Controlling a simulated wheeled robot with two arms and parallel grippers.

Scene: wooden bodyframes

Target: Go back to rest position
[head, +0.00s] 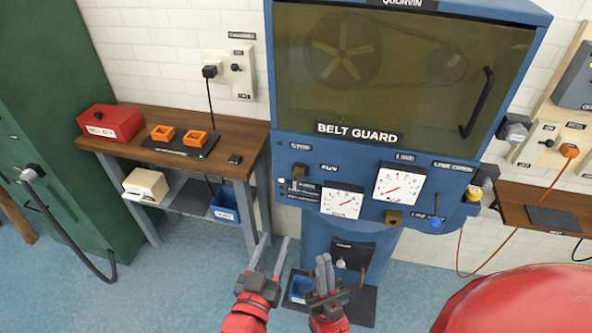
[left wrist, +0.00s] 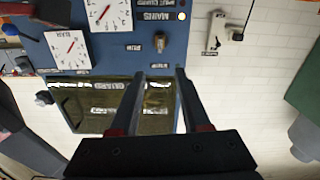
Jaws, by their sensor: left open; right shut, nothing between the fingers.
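My left gripper (head: 269,256) is open and empty, low in the middle of the head view, in front of the blue machine's lower part. Its two fingers point up and away in the left wrist view (left wrist: 160,76), where the machine appears upside down behind them. My right gripper (head: 325,272) is just to the right of the left one, shut with nothing between its fingers. The two grippers are close together but apart. Neither visibly touches anything. The blue machine (head: 292,210) has a belt guard window, two dials and several knobs.
A wooden bench (head: 225,163) at left holds a red box (head: 110,123) and two orange frames on a dark mat. A green cabinet (head: 45,130) stands far left. A small wooden shelf (head: 515,208) is at right. A red rounded surface fills the lower right corner. Blue floor lies open at lower left.

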